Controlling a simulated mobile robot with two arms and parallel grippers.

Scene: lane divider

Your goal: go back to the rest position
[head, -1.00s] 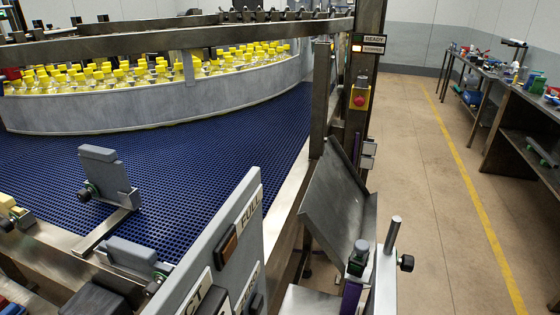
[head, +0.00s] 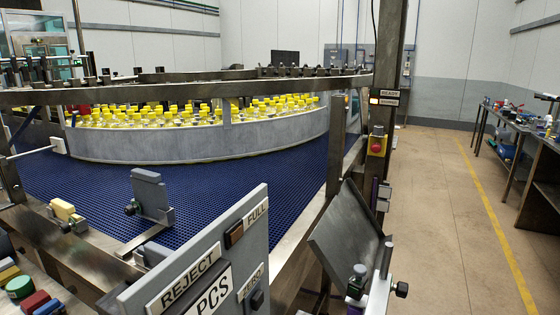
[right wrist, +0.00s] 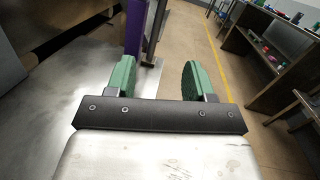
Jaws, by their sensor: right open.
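My right gripper (right wrist: 156,78) shows in the right wrist view. Its two green-padded fingers are wide apart with nothing between them. A purple upright strip (right wrist: 135,28) stands beyond the left finger, and bare floor shows beyond the right one. I cannot pick out either gripper in the head view. A grey lane divider block (head: 150,192) stands on its bracket at the near edge of the blue conveyor (head: 75,185).
Yellow-capped bottles (head: 190,117) stand behind a curved metal guide (head: 200,144). A control panel (head: 215,270) and a tilted metal chute (head: 345,228) are near. A workbench (head: 545,155) stands right, past clear floor (head: 440,180) with a yellow line.

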